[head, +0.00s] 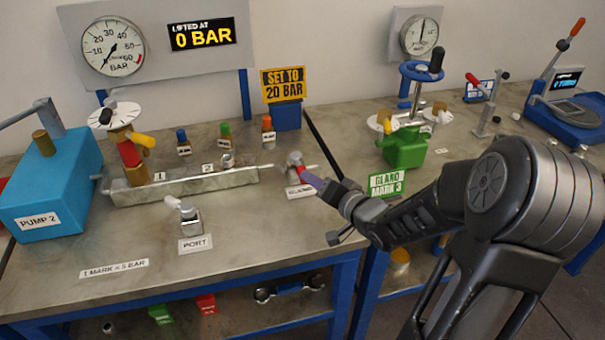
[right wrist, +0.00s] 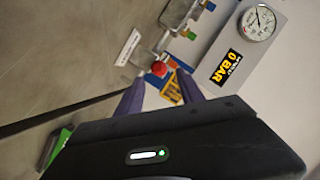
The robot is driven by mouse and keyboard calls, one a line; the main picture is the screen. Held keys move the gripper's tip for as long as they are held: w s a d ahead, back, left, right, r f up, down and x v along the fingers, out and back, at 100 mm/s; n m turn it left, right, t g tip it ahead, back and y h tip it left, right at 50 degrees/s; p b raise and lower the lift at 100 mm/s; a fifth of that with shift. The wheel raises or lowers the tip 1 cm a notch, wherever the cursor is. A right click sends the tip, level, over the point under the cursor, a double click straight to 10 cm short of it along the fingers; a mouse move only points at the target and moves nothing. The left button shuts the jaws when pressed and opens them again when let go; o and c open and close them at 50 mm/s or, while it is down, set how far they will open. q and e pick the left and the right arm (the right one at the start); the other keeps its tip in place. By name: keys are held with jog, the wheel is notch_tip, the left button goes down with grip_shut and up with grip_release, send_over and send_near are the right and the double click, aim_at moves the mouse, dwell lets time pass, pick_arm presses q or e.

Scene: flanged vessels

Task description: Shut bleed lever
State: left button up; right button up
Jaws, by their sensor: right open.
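The bleed valve (head: 295,158) is a small metal fitting on the bench, right of the long metal manifold block (head: 190,188). The lever's red tip (right wrist: 159,68) shows between my fingers in the right wrist view. In the head view my right gripper (head: 308,178) covers much of the lever and part of its label (head: 298,191). My right gripper, also in the right wrist view (right wrist: 160,86), is open, with one purple finger on each side of the red tip. I cannot tell whether a finger touches it. My left gripper is out of view.
A blue pump (head: 50,185) stands at the left. A red valve with a yellow handle (head: 132,150) stands on the manifold. The display (head: 202,34) reads 0 BAR. A green gland valve (head: 405,148) is on the right bench. The front of the left bench is mostly clear.

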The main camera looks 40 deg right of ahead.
aim_at(301, 170)
jog(key=x, duration=0.7)
jog(key=shift+c, duration=0.5)
grip_shut()
dwell(0.8)
